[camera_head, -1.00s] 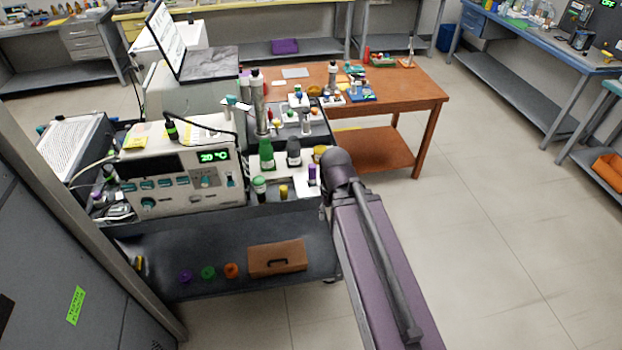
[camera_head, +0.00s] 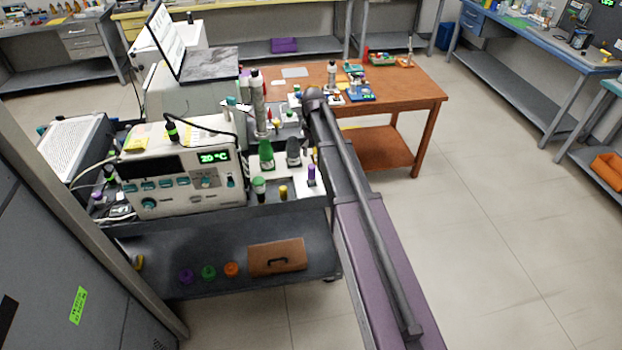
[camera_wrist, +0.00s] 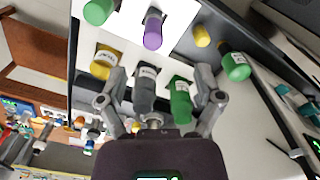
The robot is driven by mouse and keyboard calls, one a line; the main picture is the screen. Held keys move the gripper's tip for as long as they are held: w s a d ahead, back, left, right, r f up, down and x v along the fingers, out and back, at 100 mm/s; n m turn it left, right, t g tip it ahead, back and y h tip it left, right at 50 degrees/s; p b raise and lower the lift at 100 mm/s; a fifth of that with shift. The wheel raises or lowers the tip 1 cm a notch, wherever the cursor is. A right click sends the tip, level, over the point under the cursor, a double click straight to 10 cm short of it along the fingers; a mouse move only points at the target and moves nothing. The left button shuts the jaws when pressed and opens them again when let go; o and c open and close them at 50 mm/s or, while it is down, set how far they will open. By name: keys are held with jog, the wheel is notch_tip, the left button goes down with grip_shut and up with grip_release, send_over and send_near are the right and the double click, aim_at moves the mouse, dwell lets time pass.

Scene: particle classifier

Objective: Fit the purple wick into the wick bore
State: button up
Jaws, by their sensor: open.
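A small purple-topped cylinder (camera_head: 311,174), the only upright purple piece I make out on the cart, stands near the right front edge of the white surface. It also shows in the wrist view (camera_wrist: 153,35), at top centre. I cannot tell a wick bore for certain in either view. My gripper (camera_wrist: 160,76) is open in the wrist view, its two fingers spread wide. A grey bottle (camera_wrist: 145,88) and a green bottle (camera_wrist: 180,100) show between the fingers, and nothing is clearly held. In the head view my arm hides the gripper.
A yellow-capped bottle (camera_wrist: 104,62) stands left of the grey one. A small yellow piece (camera_head: 283,192) and a green-capped vial (camera_head: 259,188) stand near the cart's front edge. The instrument box (camera_head: 180,172) blocks the left. Open floor (camera_head: 500,220) lies to the right.

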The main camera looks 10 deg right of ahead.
aim_at(312, 172)
jog(key=shift+w+n, duration=0.3)
jog(key=shift+w, duration=0.9)
jog(key=shift+f, duration=0.1)
notch_tip(312, 172, down, 8)
jog(key=b, duration=0.8)
jog(key=shift+f+b, duration=0.15)
jog(key=shift+b, duration=0.15)
jog(key=shift+f, duration=0.1)
jog(key=shift+f+b, duration=2.5)
jog(key=shift+b, duration=0.1)
grip_shut()
